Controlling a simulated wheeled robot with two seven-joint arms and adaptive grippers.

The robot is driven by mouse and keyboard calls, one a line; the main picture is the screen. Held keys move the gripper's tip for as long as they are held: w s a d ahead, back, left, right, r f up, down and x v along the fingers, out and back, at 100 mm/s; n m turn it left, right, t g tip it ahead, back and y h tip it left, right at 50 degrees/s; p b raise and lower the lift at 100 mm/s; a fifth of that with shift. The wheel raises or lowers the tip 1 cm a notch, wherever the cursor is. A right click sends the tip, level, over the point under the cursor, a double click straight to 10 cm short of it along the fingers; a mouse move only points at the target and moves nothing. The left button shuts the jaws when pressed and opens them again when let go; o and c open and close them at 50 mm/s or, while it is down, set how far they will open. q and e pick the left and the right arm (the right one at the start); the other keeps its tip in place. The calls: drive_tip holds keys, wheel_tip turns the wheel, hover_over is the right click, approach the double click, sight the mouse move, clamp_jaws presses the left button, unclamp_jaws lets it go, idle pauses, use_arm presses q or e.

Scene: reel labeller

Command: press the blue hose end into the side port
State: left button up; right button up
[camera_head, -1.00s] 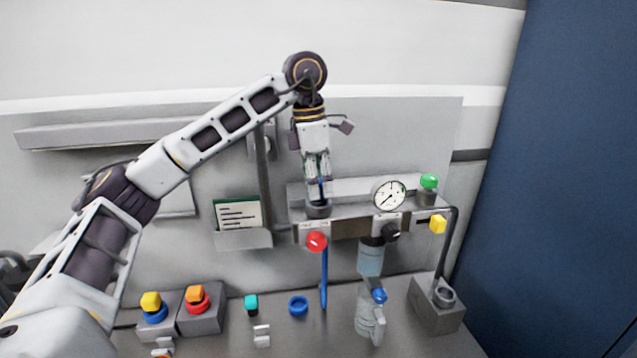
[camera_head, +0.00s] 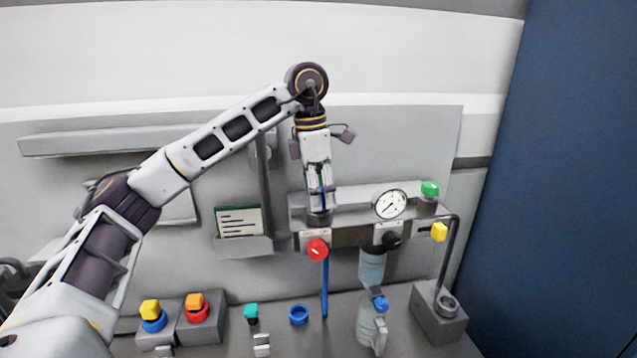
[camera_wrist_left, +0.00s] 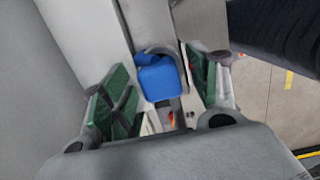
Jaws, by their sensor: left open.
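My left gripper (camera_head: 319,205) points down at the left end of the grey manifold block (camera_head: 350,213), right over a dark round fitting (camera_head: 319,218). In the left wrist view its green-padded fingers (camera_wrist_left: 160,98) stand open on either side of a blue piece (camera_wrist_left: 157,77), with gaps between pads and piece. I cannot tell whether this piece is the hose end. A blue hose (camera_head: 325,285) hangs straight below the manifold, behind the red knob (camera_head: 317,250). Which opening is the side port, and whether the hose is seated in it, I cannot tell. My right gripper is not in view.
The manifold also carries a gauge (camera_head: 390,204), a green knob (camera_head: 430,189), a yellow knob (camera_head: 439,232) and a clear bowl (camera_head: 372,266).

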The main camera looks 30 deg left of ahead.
use_arm(q)
drive_tip(key=shift+r, duration=0.1)
wheel_tip(320, 180, up, 12)
drive_tip(key=a, duration=0.1)
drive_tip(key=shift+s+f, duration=0.2)
drive_tip(key=shift+s, duration=0.2)
idle(1.1)
drive_tip(key=shift+s, duration=0.1)
idle(1.1)
